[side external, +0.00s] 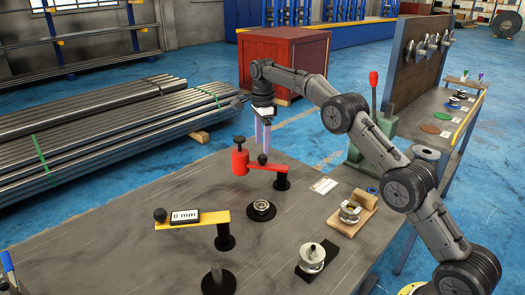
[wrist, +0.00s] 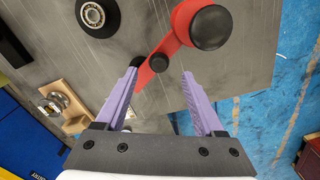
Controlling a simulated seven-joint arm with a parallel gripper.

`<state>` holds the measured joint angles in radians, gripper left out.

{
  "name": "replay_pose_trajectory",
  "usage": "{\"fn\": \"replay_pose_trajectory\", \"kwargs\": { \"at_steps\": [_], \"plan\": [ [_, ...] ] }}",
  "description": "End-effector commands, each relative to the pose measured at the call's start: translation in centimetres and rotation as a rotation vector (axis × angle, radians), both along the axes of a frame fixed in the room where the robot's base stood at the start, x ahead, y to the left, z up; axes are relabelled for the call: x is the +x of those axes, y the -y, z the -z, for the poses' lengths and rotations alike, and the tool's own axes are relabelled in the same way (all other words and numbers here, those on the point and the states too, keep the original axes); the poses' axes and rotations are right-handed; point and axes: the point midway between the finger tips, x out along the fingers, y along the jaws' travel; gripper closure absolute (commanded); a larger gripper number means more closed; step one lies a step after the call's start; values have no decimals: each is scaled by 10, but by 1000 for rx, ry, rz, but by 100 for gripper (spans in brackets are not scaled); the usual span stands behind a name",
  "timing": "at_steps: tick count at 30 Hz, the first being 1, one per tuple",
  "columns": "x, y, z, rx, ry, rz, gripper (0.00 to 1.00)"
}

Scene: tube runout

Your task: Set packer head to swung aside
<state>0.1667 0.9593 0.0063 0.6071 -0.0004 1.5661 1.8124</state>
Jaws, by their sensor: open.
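The packer head looks to be the red head (side external: 240,162) with a black knob on top, at the end of a flat red arm (side external: 265,167). The arm runs from a black post (side external: 282,180). In the wrist view the red head (wrist: 185,22) is partly under its large black knob (wrist: 210,27). A small black knob (wrist: 163,67) stands on the red arm. My gripper (side external: 263,146) is open above the arm, pointing down. In the wrist view its purple fingers (wrist: 160,74) lie on either side of the small knob. I cannot tell whether they touch it.
A ring-shaped bearing (side external: 261,209), also in the wrist view (wrist: 97,14), sits apart from the red head. A yellow gauge arm (side external: 200,219) reading 0 mm stands at the front left. A metal part on a wooden block (side external: 352,214) and a metal cylinder (side external: 311,257) are at the right.

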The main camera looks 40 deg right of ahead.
Motion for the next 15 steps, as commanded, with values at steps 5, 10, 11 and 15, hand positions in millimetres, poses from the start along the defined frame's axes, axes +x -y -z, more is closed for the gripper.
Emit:
{"fn": "replay_pose_trajectory", "kwargs": {
  "at_steps": [5,10,11,15],
  "plan": [
    [1,0,-20,0,1,1,30],
    [0,0,-29,0,1,1,30],
    [0,0,-29,0,1,1,30],
    [0,0,-30,0,0,1,30]
  ]
}}
